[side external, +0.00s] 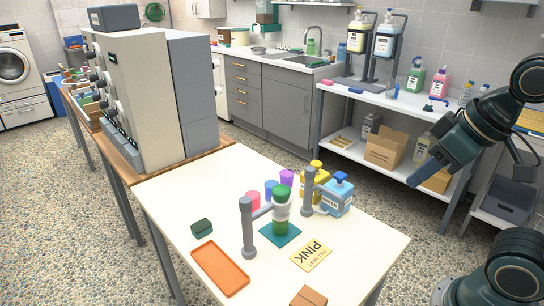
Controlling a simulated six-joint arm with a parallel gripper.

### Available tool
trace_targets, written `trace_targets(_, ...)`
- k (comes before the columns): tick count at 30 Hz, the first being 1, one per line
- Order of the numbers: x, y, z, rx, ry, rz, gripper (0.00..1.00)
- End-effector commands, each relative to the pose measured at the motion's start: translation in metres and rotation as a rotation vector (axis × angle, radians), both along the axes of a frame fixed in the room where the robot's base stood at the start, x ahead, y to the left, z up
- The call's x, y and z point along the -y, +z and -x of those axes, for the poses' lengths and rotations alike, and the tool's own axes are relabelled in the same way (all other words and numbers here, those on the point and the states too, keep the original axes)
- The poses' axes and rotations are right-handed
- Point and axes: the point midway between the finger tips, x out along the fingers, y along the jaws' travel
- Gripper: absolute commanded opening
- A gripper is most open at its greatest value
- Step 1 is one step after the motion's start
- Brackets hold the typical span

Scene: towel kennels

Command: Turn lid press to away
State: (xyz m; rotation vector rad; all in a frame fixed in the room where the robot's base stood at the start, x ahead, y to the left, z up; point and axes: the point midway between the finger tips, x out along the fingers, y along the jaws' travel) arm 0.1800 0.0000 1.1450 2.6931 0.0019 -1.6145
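Two grey posts with side arms stand on the white table; I cannot tell for certain which is the lid press. The front post (247,228) has an arm reaching back and right toward a green-topped container (282,196). The rear post (308,188) has an arm reaching right toward a blue-topped bottle. The container stands upright on a teal mat (281,235). Whether either arm touches a container is unclear. My gripper (422,172) hangs in the air at the right, well away from both posts. Its fingers overlap in view, so their opening is hidden.
An orange tray (219,267), a dark green block (202,228), a yellow "PINK" card (311,256) and a brown block (308,297) lie around the posts. The table's right front is clear.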

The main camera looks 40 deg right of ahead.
Motion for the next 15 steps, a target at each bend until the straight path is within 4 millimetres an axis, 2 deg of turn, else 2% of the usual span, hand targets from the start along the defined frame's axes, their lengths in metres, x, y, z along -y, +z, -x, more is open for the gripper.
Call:
trace_targets(1,0.0,0.001,-0.002,-0.002,0.004,0.001,0.35)
trace_targets(3,-0.001,0.004,-0.005,-0.008,0.013,0.003,0.49)
trace_targets(4,-0.001,0.005,-0.007,-0.012,0.018,0.005,0.51)
trace_targets(8,-0.004,0.014,-0.02,-0.035,0.05,0.015,0.51)
trace_targets(15,-0.014,0.035,-0.06,-0.101,0.148,0.044,0.51)
